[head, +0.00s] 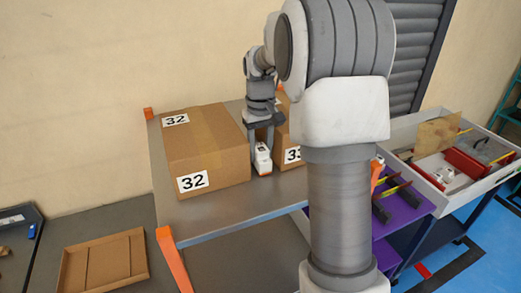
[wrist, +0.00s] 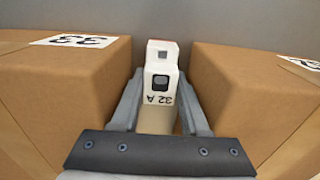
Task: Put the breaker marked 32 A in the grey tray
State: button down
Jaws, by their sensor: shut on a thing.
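The breaker marked 32 A (wrist: 161,85) is white with a dark switch, and its label reads upside down in the wrist view. My gripper (wrist: 158,118) is shut on it, one finger on each side. In the head view the breaker (head: 263,160) is upright below my gripper (head: 262,143), in the gap between two cardboard boxes. I cannot tell whether its base touches the grey shelf. I cannot say for sure which thing is the grey tray; a dark tray-like thing (head: 18,213) is partly in view at far left.
The box marked 32 (head: 215,150) and the box marked 33 (head: 290,135) stand close on either side of my gripper. The grey shelf (head: 230,215) is bare in front, with orange corner posts. A flat cardboard tray (head: 103,262) lies lower left. A pale cart with loose parts (head: 460,200) stands right.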

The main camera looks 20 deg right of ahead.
jog(key=shift+f, duration=0.2)
jog(key=c, duration=0.7)
grip_release()
